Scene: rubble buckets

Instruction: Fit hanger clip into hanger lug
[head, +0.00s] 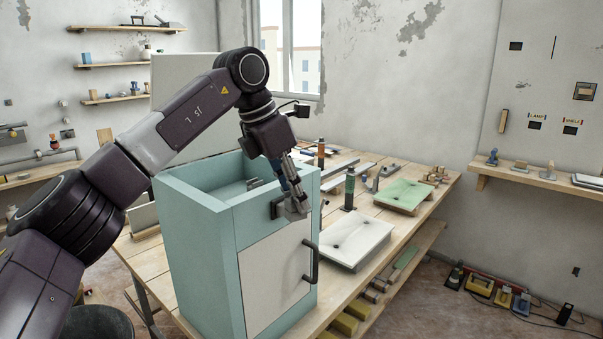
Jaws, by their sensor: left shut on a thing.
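My left gripper (293,191) points down beside the upper edge of the teal cabinet (195,250). It is shut on a small grey piece, which looks like the hanger clip (294,212). A dark bracket, likely the hanger lug (276,210), is on the cabinet's front near its top edge. The clip is right by the lug and overlaps it in the picture. I cannot tell whether they touch or whether the clip sits in the lug. The fingers partly hide the clip. My right gripper is not in view.
The cabinet has an open top and a white door with a dark handle (313,262). It stands on a wooden workbench (437,199). A white board (355,240), a green board (403,194) and a dark green-banded post (350,188) stand to the right. A wall shelf (540,178) is farther right.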

